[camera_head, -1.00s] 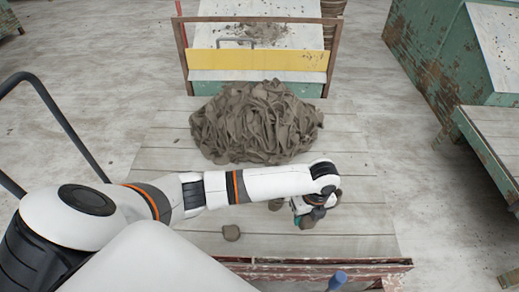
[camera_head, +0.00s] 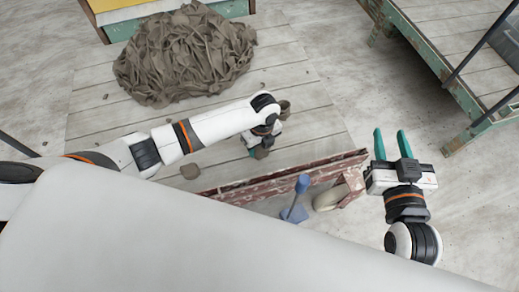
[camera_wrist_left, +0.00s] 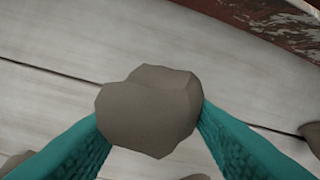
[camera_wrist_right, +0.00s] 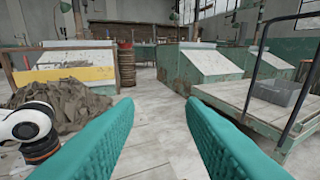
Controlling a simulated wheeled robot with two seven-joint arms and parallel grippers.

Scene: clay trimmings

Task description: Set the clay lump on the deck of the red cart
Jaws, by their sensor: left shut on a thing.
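The clay lump (camera_wrist_left: 150,110) is grey-brown and sits between the two teal fingers of my left gripper (camera_wrist_left: 150,125), which is shut on it. In the head view the left gripper (camera_head: 262,148) is low over a plank deck (camera_head: 320,120), near its front edge. I cannot tell whether the lump touches the planks. A worn red edge (camera_head: 240,188) runs along the near side of the planks; whether it and the planks form one red cart is unclear. My right gripper (camera_head: 391,146) is open and empty, right of the deck; its spread fingers also show in the right wrist view (camera_wrist_right: 165,130).
A large heap of clay trimmings (camera_head: 185,55) covers the far part of the planks. Another small lump (camera_head: 191,171) lies near the front. A green-framed platform (camera_head: 470,60) is at the right, with open floor between.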

